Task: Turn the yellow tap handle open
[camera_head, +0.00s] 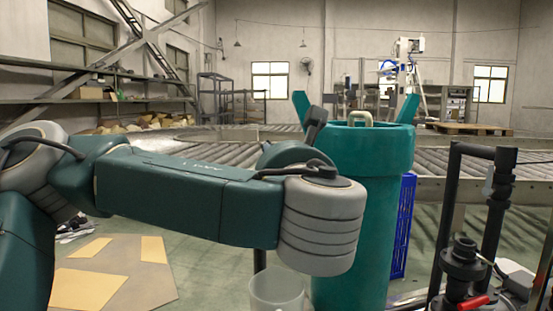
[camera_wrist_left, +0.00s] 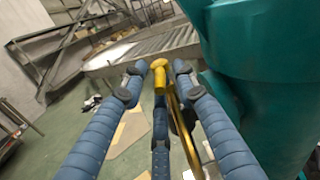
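In the left wrist view, a yellow piece (camera_wrist_left: 159,76) with a rounded top, which looks like the tap handle, shows between the fingers of my left gripper (camera_wrist_left: 158,72). The blue fingers stand apart on both sides of it, with gaps; a third finger shows below. I cannot tell whether any finger touches it. A thin yellow bar (camera_wrist_left: 186,136) runs down to the right beside it. In the head view, my left arm crosses in front of the teal tank (camera_head: 352,220) and hides the yellow handle and the left gripper. My right gripper is in neither view.
The teal tank (camera_wrist_left: 266,60) is close on the right in the wrist view. A translucent bucket (camera_head: 276,292) stands below my arm. Black pipes with a red lever (camera_head: 473,303) stand at the right. A blue crate (camera_head: 403,225) is behind the tank. Roller conveyors (camera_head: 470,160) lie beyond.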

